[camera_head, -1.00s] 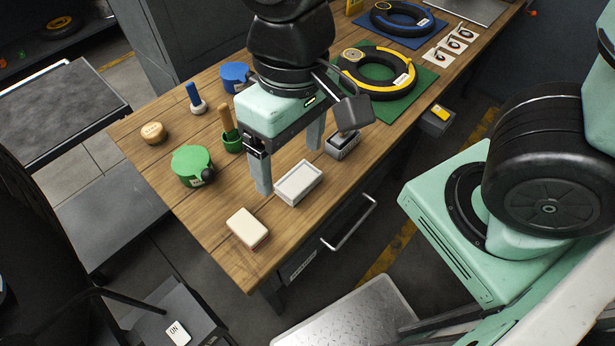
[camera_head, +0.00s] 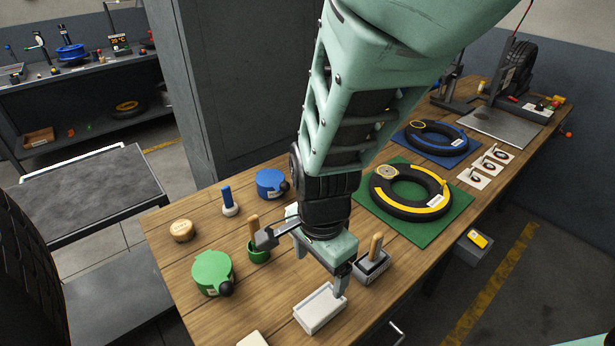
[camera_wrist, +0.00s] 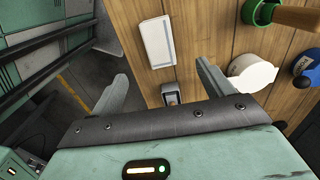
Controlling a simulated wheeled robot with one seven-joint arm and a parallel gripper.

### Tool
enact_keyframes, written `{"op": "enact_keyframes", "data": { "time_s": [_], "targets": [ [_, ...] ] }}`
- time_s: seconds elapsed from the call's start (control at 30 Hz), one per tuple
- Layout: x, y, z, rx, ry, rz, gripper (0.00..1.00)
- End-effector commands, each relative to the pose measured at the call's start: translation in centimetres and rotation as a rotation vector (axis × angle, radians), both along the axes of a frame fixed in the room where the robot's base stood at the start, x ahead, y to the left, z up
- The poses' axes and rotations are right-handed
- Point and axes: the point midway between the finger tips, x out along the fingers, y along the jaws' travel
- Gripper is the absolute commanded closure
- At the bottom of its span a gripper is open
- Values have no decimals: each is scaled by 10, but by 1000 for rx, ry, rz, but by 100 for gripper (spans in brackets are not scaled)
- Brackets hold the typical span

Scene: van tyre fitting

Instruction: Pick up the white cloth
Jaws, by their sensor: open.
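A green tin (camera_head: 212,272), a green cup (camera_head: 259,252) with a wooden handle, and a grey box (camera_head: 371,268) with a wooden-handled tool stand around my gripper. A blue tin (camera_head: 270,183) and a round wooden piece (camera_head: 182,230) are farther back. A tyre on a green mat (camera_head: 438,230) lies right.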

Motion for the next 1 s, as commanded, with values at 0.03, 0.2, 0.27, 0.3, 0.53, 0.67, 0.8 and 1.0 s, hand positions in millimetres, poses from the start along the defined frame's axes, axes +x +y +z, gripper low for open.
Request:
{"op": "enact_keyframes", "data": {
  "time_s": [0.03, 0.2, 0.27, 0.3, 0.53, 0.67, 0.8, 1.0],
  "targets": [
    [0, -2, -13, -5, 2, -3, 20],
    [0, -2, -49, -4, 3, -1, 20],
    [0, -2, -59, -4, 4, -1, 20],
    [0, -2, -65, -3, 2, -1, 20],
    [0, -1, -81, -1, 1, 1, 20],
    [1, -5, -96, -2, 3, -1, 20],
    [1, -8, -117, -2, 2, -1, 20],
    [1, -7, -132, 0, 1, 2, 20]
  ]
}}
